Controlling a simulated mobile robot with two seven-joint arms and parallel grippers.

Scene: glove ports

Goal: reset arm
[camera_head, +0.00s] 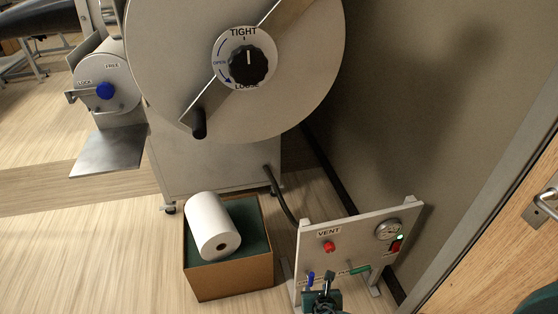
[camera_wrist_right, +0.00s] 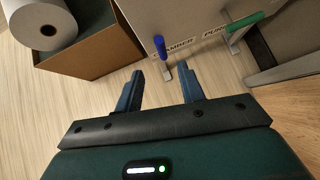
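My right gripper (camera_head: 321,289) is at the bottom of the head view, in front of the valve panel (camera_head: 345,240). In the right wrist view its two blue fingers (camera_wrist_right: 158,90) stand apart with nothing between them. A blue-handled lever (camera_wrist_right: 161,48) on the panel is just beyond the fingertips, not touching as far as I can see. A green-handled lever (camera_wrist_right: 245,22) is to its right, by the purge label. The panel also has a red vent button (camera_head: 329,247), a gauge (camera_head: 389,230) and a red switch with a green light (camera_head: 397,244). My left gripper is out of view.
A cardboard box (camera_head: 233,281) with a white roll (camera_head: 213,226) on top stands left of the panel. Behind is a large round door (camera_head: 290,95) with a black knob (camera_head: 249,66). The wall and a wooden door (camera_head: 510,240) close off the right.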

